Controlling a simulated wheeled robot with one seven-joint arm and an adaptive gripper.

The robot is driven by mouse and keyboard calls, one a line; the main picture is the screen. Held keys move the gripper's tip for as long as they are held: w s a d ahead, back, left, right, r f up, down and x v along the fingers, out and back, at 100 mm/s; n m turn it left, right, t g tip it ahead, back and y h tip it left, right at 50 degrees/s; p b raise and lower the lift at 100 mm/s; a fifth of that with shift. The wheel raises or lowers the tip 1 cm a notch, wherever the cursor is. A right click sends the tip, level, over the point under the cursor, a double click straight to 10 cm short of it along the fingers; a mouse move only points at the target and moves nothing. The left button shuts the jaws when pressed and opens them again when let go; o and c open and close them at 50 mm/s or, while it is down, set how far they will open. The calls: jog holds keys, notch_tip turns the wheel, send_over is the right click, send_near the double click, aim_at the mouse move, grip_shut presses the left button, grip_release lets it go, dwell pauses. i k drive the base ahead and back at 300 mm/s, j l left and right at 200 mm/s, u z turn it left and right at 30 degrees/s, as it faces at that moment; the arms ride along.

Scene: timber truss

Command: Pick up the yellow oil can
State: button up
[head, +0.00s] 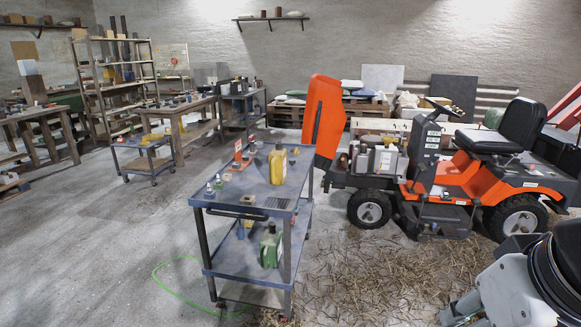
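Grey and black links of my arm (515,290) show at the lower right, well apart from the cart. I cannot make out any gripper fingers in this view.
Small bottles (209,190), an orange stand (238,150) and small blocks share the cart top. A green can (270,246) stands on the lower shelf. An orange ride-on mower (470,170) is close behind on the right. Open floor (110,260) lies left of the cart.

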aim_at(278, 157)
jog(key=i+j+u, duration=0.1)
jog(key=i+u, duration=0.4)
jog(key=i, duration=0.25)
jog(key=i+j+z, duration=0.7)
jog(key=j, duration=0.25)
jog(key=i+j+z, duration=0.2)
jog(key=i+j, duration=0.15)
jog(key=i+j+z, duration=0.25)
jog(key=j, duration=0.25)
jog(key=i+j+z, duration=0.2)
jog(key=j, duration=0.2)
jog(key=k, duration=0.1)
